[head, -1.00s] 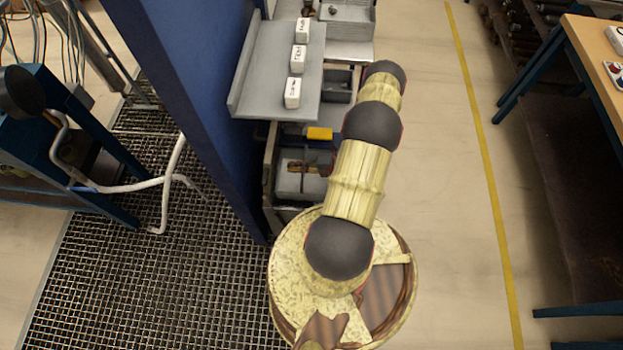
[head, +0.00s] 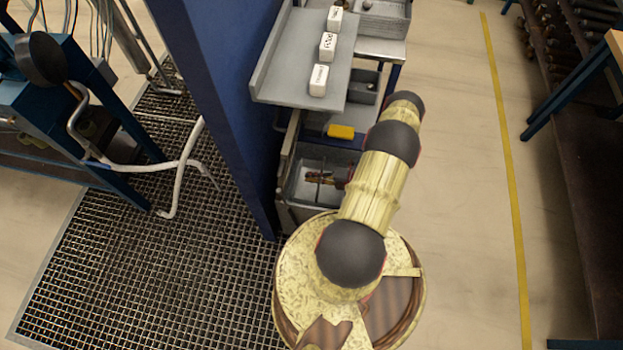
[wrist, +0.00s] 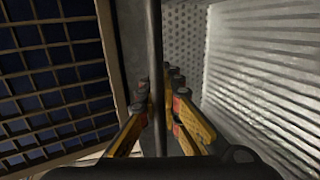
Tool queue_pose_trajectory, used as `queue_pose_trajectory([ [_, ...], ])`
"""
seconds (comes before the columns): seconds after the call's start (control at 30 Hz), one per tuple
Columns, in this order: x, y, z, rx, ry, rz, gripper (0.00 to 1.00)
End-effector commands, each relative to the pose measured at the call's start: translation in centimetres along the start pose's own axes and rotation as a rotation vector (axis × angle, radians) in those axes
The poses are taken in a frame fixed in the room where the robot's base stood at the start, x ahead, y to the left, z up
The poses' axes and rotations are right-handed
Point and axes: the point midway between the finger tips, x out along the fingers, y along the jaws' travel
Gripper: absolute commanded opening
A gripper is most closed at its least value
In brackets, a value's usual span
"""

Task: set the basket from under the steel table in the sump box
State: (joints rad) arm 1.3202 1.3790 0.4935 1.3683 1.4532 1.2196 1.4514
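A grey open-topped container (head: 299,190) sits low below the grey shelf in the head view. A dark bar and small brown-red parts, likely my gripper (head: 328,178), show over it. In the wrist view my gripper (wrist: 159,88) has its yellow fingers close on either side of a dark bar (wrist: 156,40), likely the basket's handle; it appears shut on it. Beneath and right are a perforated metal surface (wrist: 183,45) and a bright ridged wall (wrist: 260,70), seemingly the basket's inside. I cannot clearly make out the sump box or the basket's full outline.
A blue post (head: 225,100) stands close left of the container. The grey shelf (head: 300,60) with white labelled blocks overhangs it. A yellow item (head: 341,131) lies behind. Clear floor (head: 460,200) lies right.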

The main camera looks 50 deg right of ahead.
Motion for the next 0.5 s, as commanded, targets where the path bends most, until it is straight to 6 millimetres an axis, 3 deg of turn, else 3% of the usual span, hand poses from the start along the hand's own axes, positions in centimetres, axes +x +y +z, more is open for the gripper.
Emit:
queue_pose_trajectory([
  [0.1, 0.47, -1.35, 0.06, -0.002, -0.001, 0.001, 0.0],
  [0.47, 0.54, -1.55, 0.05, -0.001, 0.0, 0.001, 0.0],
  [0.5, 0.55, -1.56, 0.0, 0.0, 0.0, 0.0, 0.06],
])
